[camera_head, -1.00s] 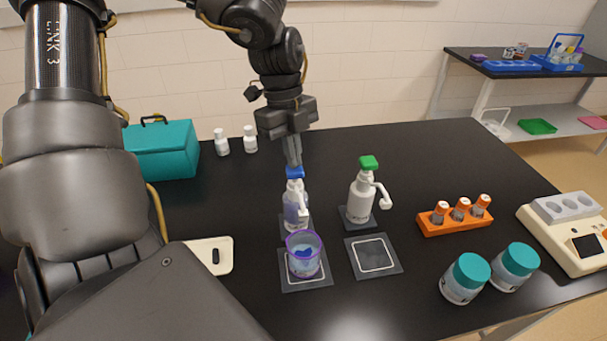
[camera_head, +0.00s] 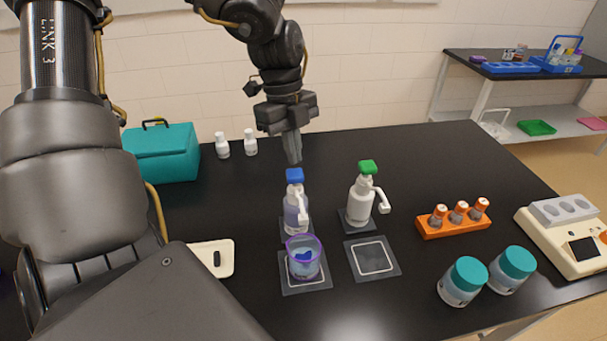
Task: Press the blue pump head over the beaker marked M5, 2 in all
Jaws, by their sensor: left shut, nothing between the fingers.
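The bottle with the blue pump head (camera_head: 294,175) stands upright on a dark pad, its body (camera_head: 295,215) pale violet and its white spout pointing toward the front. A clear beaker with a purple rim (camera_head: 304,262) stands below the spout on a square-marked pad (camera_head: 306,287). It has a blue mark or content inside; no M5 lettering is readable. My left gripper (camera_head: 293,161) is shut and empty, pointing down just above the blue head with at most a small gap. A second white bottle with a green pump head (camera_head: 367,167) stands to the right. My right gripper is out of view.
An empty square-marked pad (camera_head: 372,270) lies before the green-headed bottle. An orange rack (camera_head: 453,228) with vials, two teal-lidded jars (camera_head: 464,281) and a beige device (camera_head: 572,242) are at right. A teal case (camera_head: 161,153), small white bottles (camera_head: 222,145) and a pale tray (camera_head: 213,258) are at left.

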